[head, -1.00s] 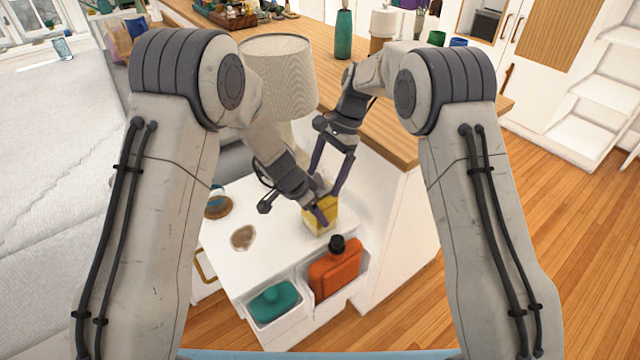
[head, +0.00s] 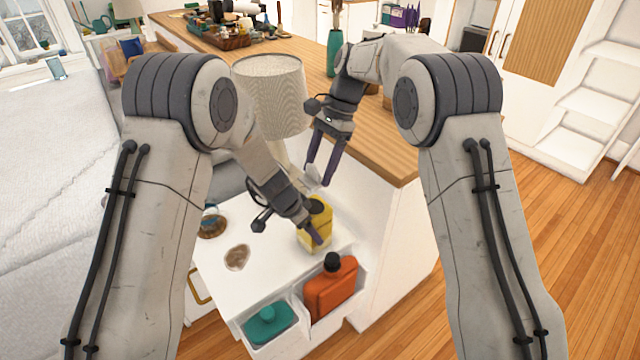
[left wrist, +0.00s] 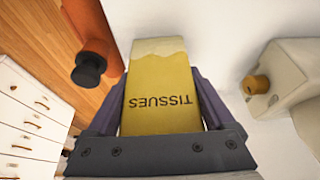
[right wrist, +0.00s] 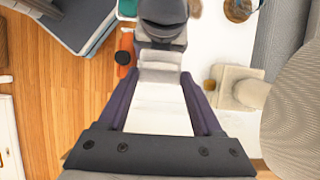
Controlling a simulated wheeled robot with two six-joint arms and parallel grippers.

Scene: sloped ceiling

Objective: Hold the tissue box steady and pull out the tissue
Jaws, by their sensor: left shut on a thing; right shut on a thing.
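The yellow tissue box (head: 321,213) stands on the white cabinet top (head: 265,268). My left gripper (head: 312,222) is shut on its sides. In the left wrist view the box (left wrist: 160,85), printed "TISSUES", fills the space between the fingers. My right gripper (head: 322,182) is above and behind the box, pointing down, shut on a white tissue (head: 312,177). In the right wrist view the tissue (right wrist: 158,106) hangs between the fingers. Whether its lower end is clear of the box is hard to tell, as my left arm hides part of it.
A lamp (head: 270,92) stands just behind my left gripper. An orange bottle (head: 331,287) and a teal item (head: 268,324) sit in the open compartments in front. A small glass jar (head: 212,222) is on the left. The wooden counter (head: 385,152) rises behind on the right.

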